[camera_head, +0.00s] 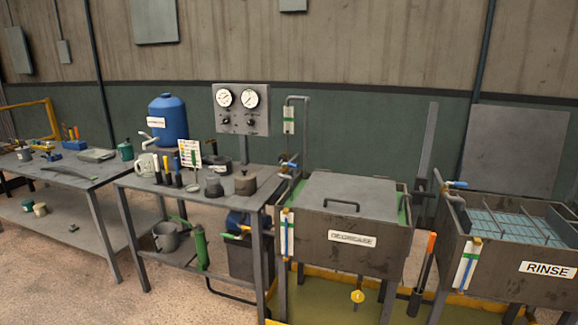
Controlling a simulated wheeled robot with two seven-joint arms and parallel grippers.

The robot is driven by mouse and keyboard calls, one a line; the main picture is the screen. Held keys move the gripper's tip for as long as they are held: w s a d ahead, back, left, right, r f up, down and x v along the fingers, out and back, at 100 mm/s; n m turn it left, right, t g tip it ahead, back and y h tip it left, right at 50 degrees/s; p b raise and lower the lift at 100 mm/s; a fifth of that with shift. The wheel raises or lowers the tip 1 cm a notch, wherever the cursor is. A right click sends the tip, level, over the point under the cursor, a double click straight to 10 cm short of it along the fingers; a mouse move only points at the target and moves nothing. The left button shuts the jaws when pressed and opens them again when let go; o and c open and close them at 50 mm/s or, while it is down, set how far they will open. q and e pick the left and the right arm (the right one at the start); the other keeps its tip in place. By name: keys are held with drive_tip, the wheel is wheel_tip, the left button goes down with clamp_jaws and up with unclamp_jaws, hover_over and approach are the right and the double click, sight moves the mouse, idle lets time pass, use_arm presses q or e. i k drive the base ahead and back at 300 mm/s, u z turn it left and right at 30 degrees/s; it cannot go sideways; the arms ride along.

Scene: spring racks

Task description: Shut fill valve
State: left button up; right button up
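A pipe with a blue-handled valve (289,165) comes down at the left rear corner of the middle tank (328,238). This tank has a flat grey lid (350,193) and a front label too blurred to read. A second blue-handled valve (457,184) sits on a spout at the left rear of the tank labelled RINSE (500,265). I cannot tell which valve is the fill valve, or whether either is open or shut. Neither of my grippers is in view.
A workbench (215,200) with a blue drum (168,119), jars and tools stands left of the tanks. A yellow-edged tray (335,305) lies under the middle tank. An orange-handled tool (431,243) stands between the tanks. Bare floor (180,300) shows at the front left.

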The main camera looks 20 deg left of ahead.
sight(290, 164)
drive_tip(key=u, duration=0.8)
drive_tip(key=i, duration=1.3)
drive_tip(key=z, duration=0.3)
